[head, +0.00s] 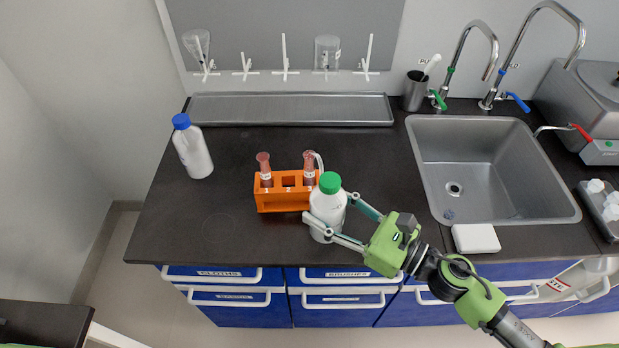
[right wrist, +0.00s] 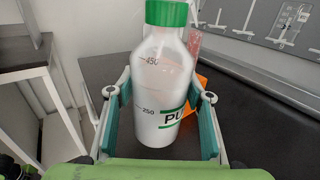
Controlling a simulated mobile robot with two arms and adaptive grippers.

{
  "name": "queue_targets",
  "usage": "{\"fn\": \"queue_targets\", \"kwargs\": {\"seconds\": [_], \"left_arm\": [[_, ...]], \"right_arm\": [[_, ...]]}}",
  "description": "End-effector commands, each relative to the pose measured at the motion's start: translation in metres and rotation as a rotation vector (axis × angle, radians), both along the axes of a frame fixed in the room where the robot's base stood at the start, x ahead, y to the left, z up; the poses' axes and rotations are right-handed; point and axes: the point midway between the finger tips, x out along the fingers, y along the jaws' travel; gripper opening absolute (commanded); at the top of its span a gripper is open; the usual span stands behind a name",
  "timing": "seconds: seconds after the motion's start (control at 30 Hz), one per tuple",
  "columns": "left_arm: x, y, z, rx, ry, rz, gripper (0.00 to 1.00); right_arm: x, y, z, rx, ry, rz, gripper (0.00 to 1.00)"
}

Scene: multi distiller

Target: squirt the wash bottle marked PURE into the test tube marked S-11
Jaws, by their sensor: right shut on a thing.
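The wash bottle (head: 327,213), white with a green cap, stands upright at the front of the counter. In the right wrist view the bottle (right wrist: 160,85) shows a green-edged label reading "PU", the rest turned away. My right gripper (head: 332,208) is shut around its body, a finger on each side; it also shows in the right wrist view (right wrist: 160,97). An orange rack (head: 272,203) behind the bottle holds two reddish test tubes, left (head: 264,169) and right (head: 309,169). Their labels are too small to read. The bottle's pale spout is by the right tube. My left gripper is out of view.
A blue-capped white bottle (head: 193,150) stands at the counter's left. A long metal tray (head: 290,122) lies along the back below a peg rack with glassware. A sink (head: 490,150) is at the right, with a white block (head: 475,238) at its front edge.

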Motion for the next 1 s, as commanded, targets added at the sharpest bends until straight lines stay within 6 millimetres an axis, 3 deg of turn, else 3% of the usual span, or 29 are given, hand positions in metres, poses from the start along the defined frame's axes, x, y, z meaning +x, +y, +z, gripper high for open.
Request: {"fn": "queue_targets", "kwargs": {"seconds": [0.27,1.0], "left_arm": [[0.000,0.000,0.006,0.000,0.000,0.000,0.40],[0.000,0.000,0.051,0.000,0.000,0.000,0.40]], "right_arm": [[0.000,0.000,0.009,0.002,-0.003,0.001,0.35],[0.000,0.000,0.063,0.001,-0.002,0.000,0.35]]}}
